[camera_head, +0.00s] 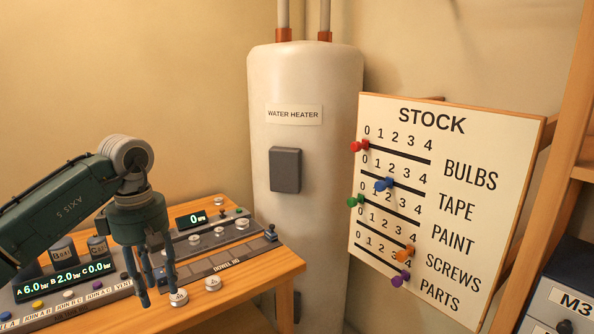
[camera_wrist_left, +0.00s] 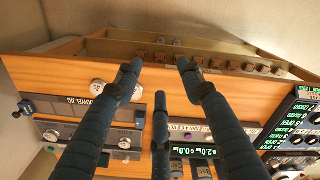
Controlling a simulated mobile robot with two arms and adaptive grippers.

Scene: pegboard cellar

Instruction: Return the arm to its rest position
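My left arm (camera_head: 60,217) comes in from the left of the head view. Its gripper (camera_head: 157,288) hangs with the fingers pointing down, above the wooden table (camera_head: 262,270) and in front of the control panels. In the left wrist view the gripper (camera_wrist_left: 158,82) shows three dark fingers spread apart with nothing between them. The gripper hides part of the panels behind it. My right gripper is not in view.
A panel with green readouts (camera_head: 65,279) and a dowel jig panel (camera_head: 222,262) stand on the table. Behind are a white water heater (camera_head: 310,210) and a stock board (camera_head: 450,225) with coloured pegs. A grey M3 box (camera_head: 560,301) is at the lower right.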

